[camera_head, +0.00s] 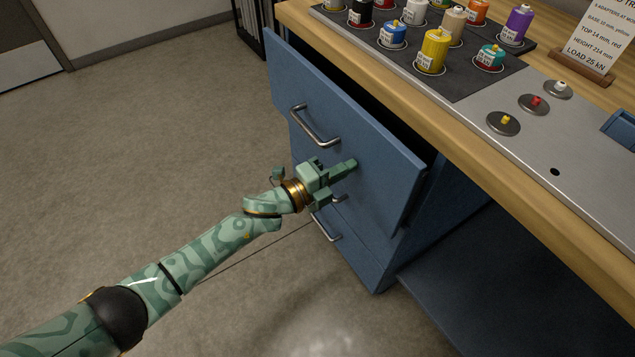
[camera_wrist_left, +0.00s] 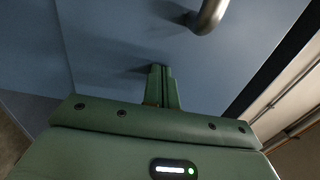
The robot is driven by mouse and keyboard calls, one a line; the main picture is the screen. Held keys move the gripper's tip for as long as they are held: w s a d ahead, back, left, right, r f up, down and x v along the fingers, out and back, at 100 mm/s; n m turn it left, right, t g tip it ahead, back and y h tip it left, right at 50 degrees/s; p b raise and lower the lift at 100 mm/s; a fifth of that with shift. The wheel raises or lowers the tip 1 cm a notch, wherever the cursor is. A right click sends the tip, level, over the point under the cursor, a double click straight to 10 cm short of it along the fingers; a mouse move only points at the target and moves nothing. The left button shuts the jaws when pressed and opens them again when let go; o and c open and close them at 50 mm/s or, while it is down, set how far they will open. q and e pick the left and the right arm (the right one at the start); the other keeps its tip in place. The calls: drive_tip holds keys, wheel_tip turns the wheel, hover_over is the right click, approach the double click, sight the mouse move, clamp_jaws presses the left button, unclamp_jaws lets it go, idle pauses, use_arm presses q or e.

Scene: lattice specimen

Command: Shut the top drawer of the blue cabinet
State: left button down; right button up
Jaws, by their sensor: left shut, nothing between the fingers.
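The blue cabinet (camera_head: 365,262) stands under the wooden workbench. Its top drawer (camera_head: 375,140) is pulled out, with a dark gap behind its front. A metal bar handle (camera_head: 315,127) sits on that front and also shows in the left wrist view (camera_wrist_left: 210,14). My left gripper (camera_head: 352,164) is shut and empty, its fingertips at the drawer front, below and to the right of the handle. In the left wrist view the shut fingers (camera_wrist_left: 162,75) point at the blue panel; I cannot tell whether they touch it. My right gripper is not in view.
A lower handle (camera_head: 326,228) is partly behind my left arm. The wooden bench top (camera_head: 460,134) overhangs the cabinet and carries a dark mat with several coloured cylinders, a metal plate with small discs (camera_head: 503,123), and a sign (camera_head: 596,42). Open floor lies to the left.

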sight(363, 158)
use_arm(q)
drive_tip(key=b+x, duration=0.1)
drive_tip(key=x, duration=0.3)
drive_tip(key=shift+w+d+f, duration=0.1)
drive_tip(key=shift+w+d, duration=0.1)
drive_tip(key=shift+d, duration=0.1)
drive_tip(key=shift+w+d+r, duration=0.1)
drive_tip(key=shift+r, duration=0.2)
drive_tip(key=shift+r, duration=0.15)
